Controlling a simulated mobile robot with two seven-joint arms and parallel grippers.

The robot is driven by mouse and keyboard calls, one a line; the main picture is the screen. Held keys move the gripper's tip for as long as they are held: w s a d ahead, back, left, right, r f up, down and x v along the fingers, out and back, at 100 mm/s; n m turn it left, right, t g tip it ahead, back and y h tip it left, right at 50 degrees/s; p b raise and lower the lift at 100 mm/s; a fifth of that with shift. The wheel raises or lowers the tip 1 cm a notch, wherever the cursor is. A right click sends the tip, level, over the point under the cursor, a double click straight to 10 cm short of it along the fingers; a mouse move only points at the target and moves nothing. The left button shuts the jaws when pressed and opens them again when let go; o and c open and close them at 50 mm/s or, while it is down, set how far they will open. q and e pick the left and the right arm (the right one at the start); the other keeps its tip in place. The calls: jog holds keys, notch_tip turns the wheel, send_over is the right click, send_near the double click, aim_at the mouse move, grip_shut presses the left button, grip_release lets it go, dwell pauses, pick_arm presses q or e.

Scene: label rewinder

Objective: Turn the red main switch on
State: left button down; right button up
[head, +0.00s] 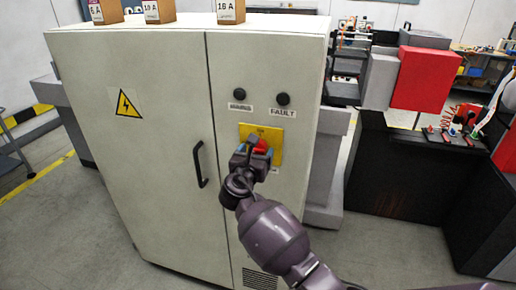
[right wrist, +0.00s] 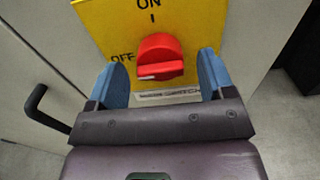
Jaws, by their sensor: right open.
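The red main switch (right wrist: 160,55) is a rotary knob on a yellow plate (right wrist: 110,22) marked ON at the top and OFF at the left. Its grip bar lies roughly horizontal, with a white mark at its left end, towards OFF. In the head view the switch (head: 261,146) sits on the cabinet's right door, partly hidden by my gripper. My right gripper (right wrist: 162,62) is open, its blue fingers on either side of the knob with a gap on each side. It also shows in the head view (head: 255,151). My left gripper is not in view.
The pale cabinet (head: 135,155) has a black door handle (head: 200,165) left of the switch. Two round black indicators (head: 283,99) sit above the plate. Several boxes (head: 158,10) stand on top. A machine with a red block (head: 425,79) stands at right.

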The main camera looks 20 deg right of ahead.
jog(key=shift+x, duration=1)
jog(key=c, duration=0.9)
